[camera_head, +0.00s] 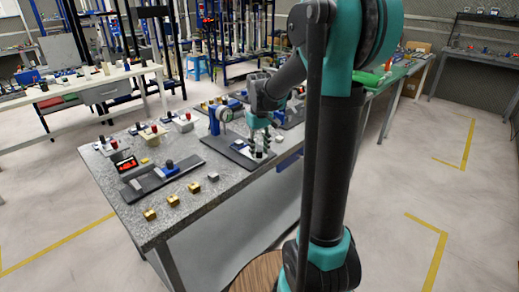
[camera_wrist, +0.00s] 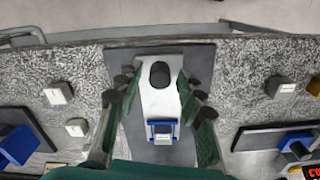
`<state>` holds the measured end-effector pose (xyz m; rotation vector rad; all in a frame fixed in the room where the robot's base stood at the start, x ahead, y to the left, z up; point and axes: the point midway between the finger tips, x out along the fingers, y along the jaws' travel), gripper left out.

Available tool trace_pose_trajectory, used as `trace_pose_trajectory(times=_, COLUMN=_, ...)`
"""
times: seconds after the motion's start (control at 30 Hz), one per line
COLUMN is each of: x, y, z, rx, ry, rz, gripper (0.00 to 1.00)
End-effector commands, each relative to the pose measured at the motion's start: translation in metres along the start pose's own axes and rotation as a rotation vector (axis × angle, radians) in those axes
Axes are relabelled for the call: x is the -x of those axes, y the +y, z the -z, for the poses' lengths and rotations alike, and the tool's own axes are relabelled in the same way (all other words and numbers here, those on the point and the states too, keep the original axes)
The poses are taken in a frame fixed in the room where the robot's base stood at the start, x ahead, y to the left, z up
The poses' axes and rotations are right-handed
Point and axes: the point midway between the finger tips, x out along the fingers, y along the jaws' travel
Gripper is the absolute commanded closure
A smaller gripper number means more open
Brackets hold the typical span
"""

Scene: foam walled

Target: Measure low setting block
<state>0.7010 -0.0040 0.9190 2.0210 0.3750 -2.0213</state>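My gripper (camera_head: 259,146) is over a dark base plate (camera_head: 228,152) on the granite table. In the wrist view its fingers (camera_wrist: 157,98) are apart, on either side of a pale oblong piece (camera_wrist: 158,102) with a black round knob (camera_wrist: 159,74) and a blue bracket (camera_wrist: 162,131). The right finger looks close to the pale piece; contact cannot be told. Small grey blocks with pale labels lie to the right (camera_wrist: 280,87) and left (camera_wrist: 76,127). Another lies farther left (camera_wrist: 58,93). The labels are unreadable, so I cannot tell which is the low setting block.
A red-lit display (camera_head: 126,163) stands beside a dark rail with a blue slider (camera_head: 171,172). Several brass blocks (camera_head: 173,200) and a grey block (camera_head: 213,177) lie along the granite table's (camera_head: 190,221) near edge. A blue gauge (camera_head: 220,115) stands behind. Floor in front is clear.

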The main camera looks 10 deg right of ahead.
Motion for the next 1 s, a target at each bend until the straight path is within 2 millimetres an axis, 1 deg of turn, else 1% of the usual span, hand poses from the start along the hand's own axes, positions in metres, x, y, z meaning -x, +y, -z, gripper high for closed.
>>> trace_pose_trajectory(times=0.03, x=0.0, y=0.0, z=0.0, rx=0.0, ry=0.0, rz=0.0, gripper=0.71)
trace_pose_trajectory(times=0.2, x=0.0, y=0.0, z=0.0, rx=0.0, ry=0.0, rz=0.0, gripper=0.92)
trace_pose_trajectory(times=0.27, x=0.0, y=0.0, z=0.0, rx=0.0, ry=0.0, rz=0.0, gripper=0.99)
trace_pose_trajectory(times=0.37, x=0.0, y=0.0, z=0.002, rx=0.0, ry=0.0, rz=0.0, gripper=0.99)
trace_pose_trajectory(times=0.47, x=0.001, y=-0.003, z=0.013, rx=0.001, ry=0.0, rz=0.0, gripper=0.99)
trace_pose_trajectory(times=0.7, x=0.001, y=-0.016, z=0.062, rx=0.002, ry=0.001, rz=0.0, gripper=0.99)
trace_pose_trajectory(times=0.8, x=0.001, y=-0.02, z=0.077, rx=0.001, ry=0.001, rz=-0.001, gripper=0.99)
trace_pose_trajectory(times=0.9, x=0.001, y=-0.022, z=0.085, rx=0.0, ry=0.001, rz=-0.001, gripper=0.99)
trace_pose_trajectory(times=1.0, x=0.001, y=-0.023, z=0.088, rx=-0.001, ry=0.001, rz=-0.001, gripper=0.99)
